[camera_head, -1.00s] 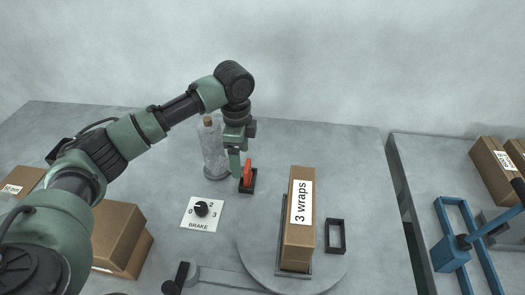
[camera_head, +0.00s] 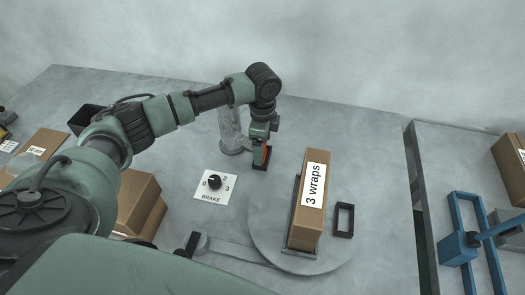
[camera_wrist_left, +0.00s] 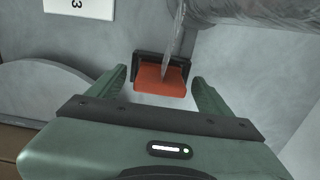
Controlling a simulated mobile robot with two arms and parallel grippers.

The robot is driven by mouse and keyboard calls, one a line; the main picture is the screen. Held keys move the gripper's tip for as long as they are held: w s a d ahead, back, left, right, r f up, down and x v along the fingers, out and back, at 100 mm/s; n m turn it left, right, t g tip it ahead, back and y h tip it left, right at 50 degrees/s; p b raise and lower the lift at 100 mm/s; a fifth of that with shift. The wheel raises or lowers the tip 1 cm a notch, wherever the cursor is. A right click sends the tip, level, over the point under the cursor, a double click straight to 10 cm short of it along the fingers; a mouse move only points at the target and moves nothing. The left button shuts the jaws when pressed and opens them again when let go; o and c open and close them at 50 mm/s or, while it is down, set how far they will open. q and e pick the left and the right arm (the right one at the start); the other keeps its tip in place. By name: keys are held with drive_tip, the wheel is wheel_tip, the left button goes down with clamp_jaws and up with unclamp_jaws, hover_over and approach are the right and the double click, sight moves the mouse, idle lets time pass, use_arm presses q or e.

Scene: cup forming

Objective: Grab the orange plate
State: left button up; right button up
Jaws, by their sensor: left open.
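The orange plate (camera_wrist_left: 160,82) stands in a small black holder (camera_wrist_left: 180,62) on the table. In the head view only a sliver of the plate (camera_head: 268,153) shows beside my gripper, with the holder (camera_head: 261,167) below. My left gripper (camera_head: 262,152) points down at the plate. In the wrist view its fingers (camera_wrist_left: 162,95) are open, one on each side of the plate and apart from it. A grey strip crosses in front of the plate there. My right gripper is not in view.
A clear bottle-like cylinder (camera_head: 231,130) stands just left of the gripper. A BRAKE dial (camera_head: 214,183) lies in front. A box marked "3 wraps" (camera_head: 308,215) stands on a round turntable (camera_head: 328,258) to the right. Brown boxes (camera_head: 137,205) are at left.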

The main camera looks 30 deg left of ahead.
use_arm(q)
drive_tip(key=c, duration=1.5)
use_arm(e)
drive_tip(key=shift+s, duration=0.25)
use_arm(q)
drive_tip(key=shift+r, duration=0.1)
